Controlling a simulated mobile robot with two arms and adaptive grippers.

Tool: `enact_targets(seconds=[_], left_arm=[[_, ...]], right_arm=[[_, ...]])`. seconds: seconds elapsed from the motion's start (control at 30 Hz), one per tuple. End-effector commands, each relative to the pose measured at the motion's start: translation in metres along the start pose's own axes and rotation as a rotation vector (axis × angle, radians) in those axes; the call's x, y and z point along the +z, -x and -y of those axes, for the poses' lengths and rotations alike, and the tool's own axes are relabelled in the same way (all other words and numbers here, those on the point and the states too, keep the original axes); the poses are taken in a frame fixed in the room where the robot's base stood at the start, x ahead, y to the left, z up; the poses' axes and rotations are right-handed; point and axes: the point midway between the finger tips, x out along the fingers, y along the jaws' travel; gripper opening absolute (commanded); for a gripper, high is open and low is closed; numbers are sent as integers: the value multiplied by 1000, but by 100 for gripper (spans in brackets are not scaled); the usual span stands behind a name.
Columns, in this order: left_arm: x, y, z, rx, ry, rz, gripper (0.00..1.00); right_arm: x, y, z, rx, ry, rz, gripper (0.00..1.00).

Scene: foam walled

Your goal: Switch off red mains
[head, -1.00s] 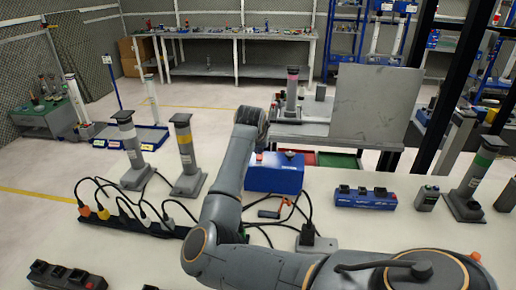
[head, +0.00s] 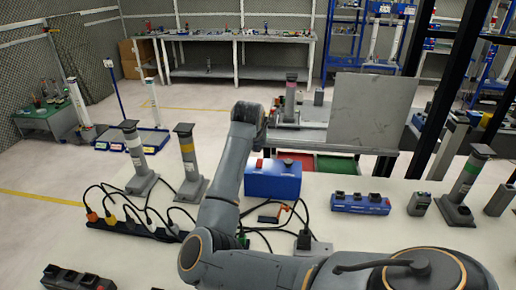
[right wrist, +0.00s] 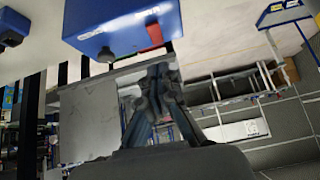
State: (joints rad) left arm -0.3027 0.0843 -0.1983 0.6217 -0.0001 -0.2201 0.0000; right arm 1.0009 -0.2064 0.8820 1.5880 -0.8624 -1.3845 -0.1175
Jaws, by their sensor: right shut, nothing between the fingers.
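A blue box (head: 272,181) stands on the pale worktop, with a red part (head: 259,163) and a black knob (head: 289,167) on its top. The right wrist view shows the same blue box (right wrist: 120,18) at the top, with the red part (right wrist: 154,33) beside the black knob (right wrist: 105,53). My right gripper (right wrist: 158,73) is shut and empty, its fingertips a little apart from the red part in that picture. In the head view my right gripper (head: 275,108) is mostly hidden behind its wrist, above and beyond the box. My left gripper is not in view.
A black power strip (head: 135,230) with several plugged cables lies left of my arm. Grey posts (head: 189,165) stand near it. A blue socket block (head: 360,204) and a green-banded post (head: 467,180) stand to the right. A grey panel (head: 370,108) rises behind the worktop.

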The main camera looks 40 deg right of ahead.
Motion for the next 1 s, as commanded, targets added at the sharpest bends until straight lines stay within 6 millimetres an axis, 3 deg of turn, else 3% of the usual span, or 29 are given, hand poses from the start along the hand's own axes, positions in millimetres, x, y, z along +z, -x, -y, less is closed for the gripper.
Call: enact_targets(seconds=[0.2,0.4,1.0], left_arm=[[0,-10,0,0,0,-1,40],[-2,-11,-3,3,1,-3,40],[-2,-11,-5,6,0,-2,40]], right_arm=[[14,40,0,-2,-2,-2,0],[18,59,0,-1,0,-1,0],[18,61,0,0,0,0,0]])
